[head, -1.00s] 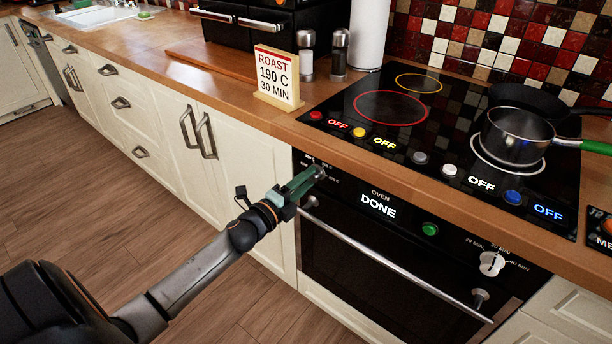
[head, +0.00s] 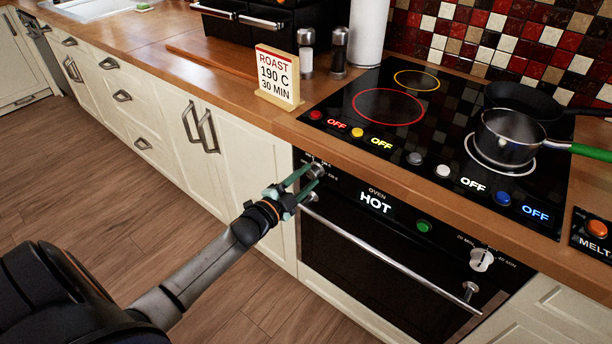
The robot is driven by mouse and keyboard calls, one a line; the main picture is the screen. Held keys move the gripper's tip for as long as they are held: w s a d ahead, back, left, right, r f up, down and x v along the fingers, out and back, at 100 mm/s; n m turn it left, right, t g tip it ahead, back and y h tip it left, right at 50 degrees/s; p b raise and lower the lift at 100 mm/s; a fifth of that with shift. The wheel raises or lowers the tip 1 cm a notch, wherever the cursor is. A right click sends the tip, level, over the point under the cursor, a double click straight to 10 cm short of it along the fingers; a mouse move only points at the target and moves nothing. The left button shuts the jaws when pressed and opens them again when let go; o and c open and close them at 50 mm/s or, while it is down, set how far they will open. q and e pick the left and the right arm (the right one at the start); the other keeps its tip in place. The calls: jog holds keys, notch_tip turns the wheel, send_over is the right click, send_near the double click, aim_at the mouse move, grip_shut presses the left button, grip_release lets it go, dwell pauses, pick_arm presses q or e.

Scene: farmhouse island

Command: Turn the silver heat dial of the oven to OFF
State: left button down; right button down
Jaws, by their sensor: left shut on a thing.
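The oven (head: 345,245) is set below the hob, with a display (head: 376,203) that reads HOT. Its silver heat dial (head: 318,169) is at the left end of the black panel, partly hidden by my fingers. My left gripper (head: 310,177) is shut on the dial, with one green finger above and one below. The small markings around the dial are too small and too covered to read its setting. My right gripper is out of view.
The oven handle (head: 395,272) runs just below the panel. A roast sign (head: 277,78) and a pot (head: 512,138) stand above. The floor at left is clear.

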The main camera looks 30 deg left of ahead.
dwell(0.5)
pick_arm(q)
jog(key=shift+c, duration=2.2)
grip_release()
jog(key=s, duration=1.2)
jog(key=shift+s+a+p, duration=0.25)
jog(key=shift+a+p, duration=0.15)
jog(key=shift+a, duration=0.05)
jog(key=s+d+f+n+g+p, duration=0.3)
jog(key=s+d+n+g+p, duration=0.1)
jog(key=s+d, duration=0.3)
jog(key=s+d+f+n+g+h+p, duration=0.1)
jog(key=s+d+f+n+g+p, duration=0.3)
jog(key=d, duration=0.7)
jog(key=s+n, duration=0.2)
jog(key=s, duration=0.1)
jog(key=shift+d+f+g+p, duration=0.2)
jog(key=shift+d+g+p, duration=0.1)
jog(key=shift+p, duration=0.05)
